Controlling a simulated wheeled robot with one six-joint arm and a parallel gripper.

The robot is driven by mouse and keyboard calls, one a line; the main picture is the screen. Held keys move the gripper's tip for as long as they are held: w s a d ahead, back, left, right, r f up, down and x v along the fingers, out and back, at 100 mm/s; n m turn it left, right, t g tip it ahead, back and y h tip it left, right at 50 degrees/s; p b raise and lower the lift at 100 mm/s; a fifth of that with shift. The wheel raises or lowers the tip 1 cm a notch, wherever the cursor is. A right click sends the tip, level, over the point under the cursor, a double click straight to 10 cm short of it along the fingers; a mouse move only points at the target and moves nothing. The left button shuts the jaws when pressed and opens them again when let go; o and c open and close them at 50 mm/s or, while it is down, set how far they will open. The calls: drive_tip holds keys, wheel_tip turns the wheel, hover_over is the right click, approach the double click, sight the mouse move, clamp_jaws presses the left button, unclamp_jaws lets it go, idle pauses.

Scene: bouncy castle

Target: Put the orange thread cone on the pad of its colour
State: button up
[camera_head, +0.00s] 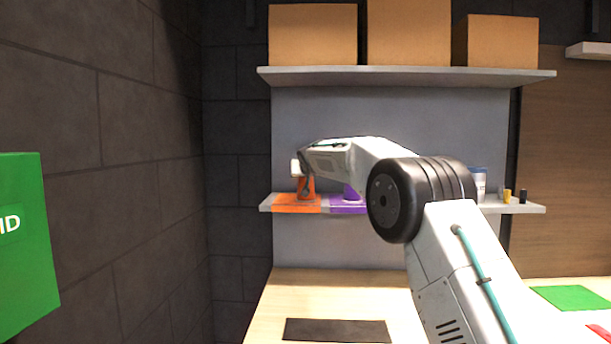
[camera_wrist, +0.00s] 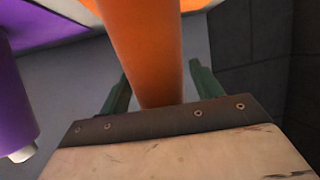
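The orange thread cone (camera_wrist: 150,50) stands between the two green fingers of my gripper (camera_wrist: 160,75) in the wrist view. The fingers lie close along both sides of it; whether they press on it is not clear. In the head view the cone (camera_head: 309,185) is at the left end of the lower shelf, at the orange pad (camera_head: 297,204). The orange pad also shows at the top of the wrist view (camera_wrist: 203,4). My gripper and wrist partly cover the cone, and its contact with the pad is hard to see.
A purple cone (camera_head: 350,192) stands on the purple pad (camera_head: 346,206) just right, close to my gripper, and shows at the wrist view's left (camera_wrist: 12,100). Boxes (camera_head: 312,35) fill the upper shelf (camera_head: 400,76). A dark wall (camera_head: 237,150) lies left.

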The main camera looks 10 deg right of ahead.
drive_tip(key=shift+r, duration=0.15)
drive_tip(key=v, duration=1.2)
drive_tip(key=shift+d, duration=0.15)
drive_tip(key=s+d+f+g, duration=0.2)
drive_tip(key=s+d+g, duration=0.1)
drive_tip(key=s, duration=1.2)
drive_tip(key=s+f+g, duration=0.3)
drive_tip(key=s+f, duration=0.4)
drive_tip(key=s, duration=0.8)
drive_tip(key=s+a+f+n+g+y, duration=0.1)
drive_tip(key=s+f+g, duration=0.2)
drive_tip(key=s+f, duration=0.4)
drive_tip(key=s+f+g, duration=0.3)
drive_tip(key=s+f, duration=0.5)
drive_tip(key=s, duration=1.7)
drive_tip(key=shift+a+g+y, duration=0.2)
drive_tip(key=shift+g+y, duration=0.1)
drive_tip(key=shift+y, duration=0.1)
drive_tip(key=shift+w, duration=0.1)
